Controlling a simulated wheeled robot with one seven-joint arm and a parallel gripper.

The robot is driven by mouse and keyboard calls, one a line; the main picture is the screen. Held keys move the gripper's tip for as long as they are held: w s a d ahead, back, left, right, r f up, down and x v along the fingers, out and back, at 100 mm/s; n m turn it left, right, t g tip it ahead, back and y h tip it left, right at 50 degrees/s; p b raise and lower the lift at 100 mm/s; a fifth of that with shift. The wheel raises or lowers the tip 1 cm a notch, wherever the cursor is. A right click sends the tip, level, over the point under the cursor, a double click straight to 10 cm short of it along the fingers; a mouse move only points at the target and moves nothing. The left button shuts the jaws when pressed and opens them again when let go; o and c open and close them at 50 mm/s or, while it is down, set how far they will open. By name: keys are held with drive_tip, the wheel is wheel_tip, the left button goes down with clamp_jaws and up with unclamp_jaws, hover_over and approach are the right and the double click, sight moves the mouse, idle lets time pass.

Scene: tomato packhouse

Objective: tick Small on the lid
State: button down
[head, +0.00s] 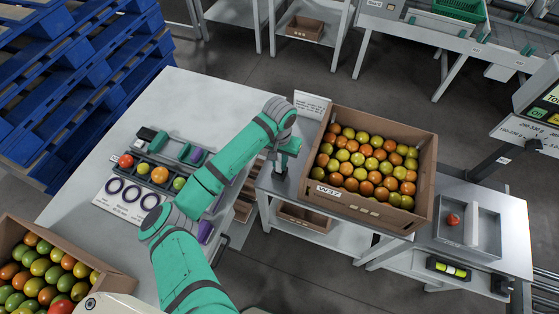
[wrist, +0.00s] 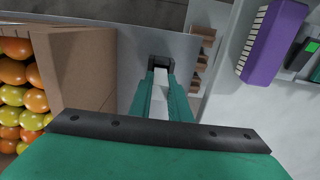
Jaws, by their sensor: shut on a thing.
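My gripper (head: 284,163) is at the left side of the open cardboard crate of tomatoes (head: 427,190), over the narrow grey stand. In the wrist view my gripper (wrist: 160,95) points down, its green fingers shut on a slim pale thing (wrist: 160,78). The pale thing's far end meets a dark square holder (wrist: 161,63); I cannot tell whether it sits inside. The crate's front wall has a white W37 label (head: 327,190) and several small pale squares (head: 362,205). I cannot make out a lid or the word Small.
A white table (head: 180,100) on the left carries a tray of sample tomatoes, a ring card (head: 130,197) and purple-ended tools. Another tomato crate (head: 105,285) is at the lower left. A grey tray (head: 485,240) with one red tomato stands right. Blue pallets (head: 75,70) are upper left.

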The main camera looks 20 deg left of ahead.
drive_tip(key=shift+f, duration=0.55)
drive_tip(key=c, duration=1.6)
unclamp_jaws()
drive_tip(key=shift+s, duration=0.1)
drive_tip(key=c, duration=0.3)
drive_tip(key=shift+r, duration=0.1)
drive_tip(key=shift+r, duration=3.45)
